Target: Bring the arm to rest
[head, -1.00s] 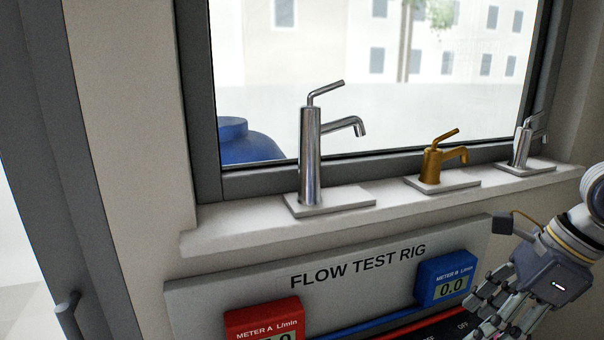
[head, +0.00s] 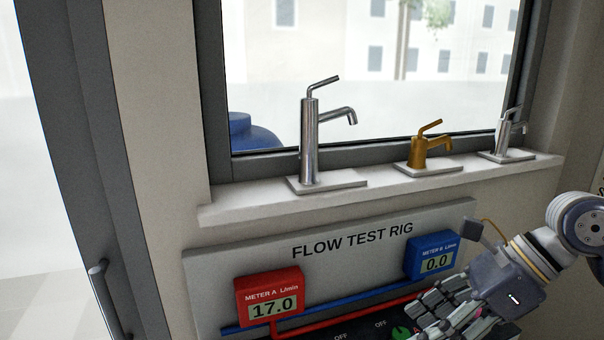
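My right arm comes in from the right edge, and its gripper (head: 436,322) hangs low over the dark panel at the bottom of the flow test rig. Its fingers point down and left, beside a green knob (head: 402,333) that is partly cut off by the frame. Whether the fingers are apart or closed on something is unclear. My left gripper is out of view. The flow test rig board (head: 350,245) carries a red meter A (head: 269,296) reading 17.0 and a blue meter B (head: 432,256) reading 0.0.
A window sill (head: 250,211) above the rig holds a tall chrome tap (head: 309,145), a brass tap (head: 417,155) and a small chrome tap (head: 500,141). Red and blue pipes (head: 340,308) run below the meters. A door handle (head: 103,300) is at lower left.

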